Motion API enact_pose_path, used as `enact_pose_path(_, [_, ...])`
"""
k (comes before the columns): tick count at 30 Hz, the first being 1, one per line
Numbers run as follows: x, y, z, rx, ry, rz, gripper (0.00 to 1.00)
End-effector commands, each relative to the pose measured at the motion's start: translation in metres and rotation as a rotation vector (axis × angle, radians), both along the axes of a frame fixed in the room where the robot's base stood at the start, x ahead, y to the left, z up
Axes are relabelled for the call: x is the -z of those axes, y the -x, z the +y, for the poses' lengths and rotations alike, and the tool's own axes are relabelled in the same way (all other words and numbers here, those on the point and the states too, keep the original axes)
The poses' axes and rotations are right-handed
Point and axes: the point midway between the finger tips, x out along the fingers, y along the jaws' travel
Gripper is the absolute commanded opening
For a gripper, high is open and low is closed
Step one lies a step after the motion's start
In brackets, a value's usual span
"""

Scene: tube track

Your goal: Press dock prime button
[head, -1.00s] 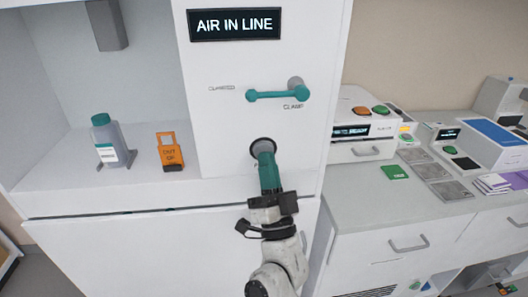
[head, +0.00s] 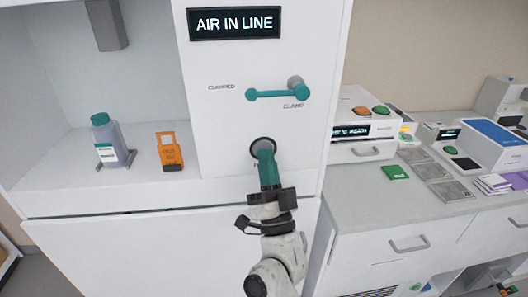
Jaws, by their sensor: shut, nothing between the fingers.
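The tall white dock panel (head: 222,150) carries a display (head: 235,24) reading "AIR IN LINE". Low on the panel is a round dark-rimmed button fitting (head: 262,140), with the start of a label beside it, mostly hidden. My gripper (head: 264,152), a teal end on a dark wrist, is shut and empty. Its tip overlaps the fitting and covers most of its face; I cannot tell how deep it presses. A teal clamp lever (head: 275,94) lies horizontally above, between the words for clamped and clamp.
On the right counter are a white device (head: 362,130) with orange and green buttons, a green block (head: 395,172) and grey plates (head: 450,190).

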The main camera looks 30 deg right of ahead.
Motion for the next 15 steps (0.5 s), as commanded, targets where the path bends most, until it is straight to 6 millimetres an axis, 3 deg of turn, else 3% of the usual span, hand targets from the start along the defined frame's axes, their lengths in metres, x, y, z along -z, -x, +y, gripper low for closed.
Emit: enact_pose_path(15, [-0.0004,0.0082,0.0025,0.0,0.0,0.001,0.0])
